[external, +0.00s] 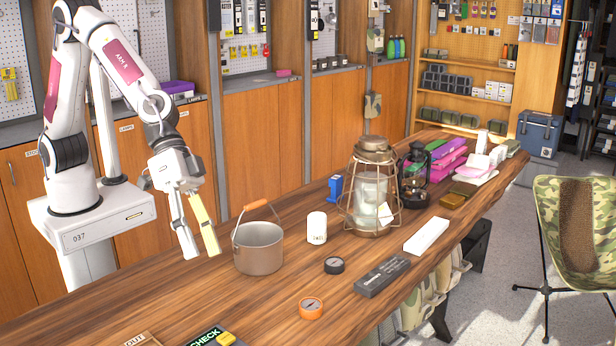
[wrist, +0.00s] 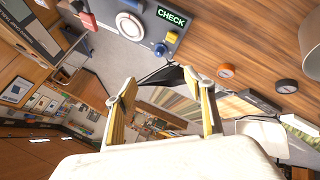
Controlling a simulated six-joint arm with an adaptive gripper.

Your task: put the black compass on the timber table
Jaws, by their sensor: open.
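The black compass (external: 334,265) is a small round disc lying flat on the timber table (external: 150,300), right of the grey pot and behind the orange compass. In the wrist view the black compass (wrist: 286,86) is at the right. My gripper (external: 200,252) is open and empty, left of the pot and apart from the black compass. In the wrist view its two fingers (wrist: 160,82) stand apart with nothing between them.
The grey pot (external: 258,250) with an orange-handled bail stands between my gripper and the compass. An orange compass (external: 311,308), white mug (external: 317,228), dark box (external: 382,277) and large lantern (external: 372,190) surround it. A CHECK panel (external: 212,336) lies at the front edge.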

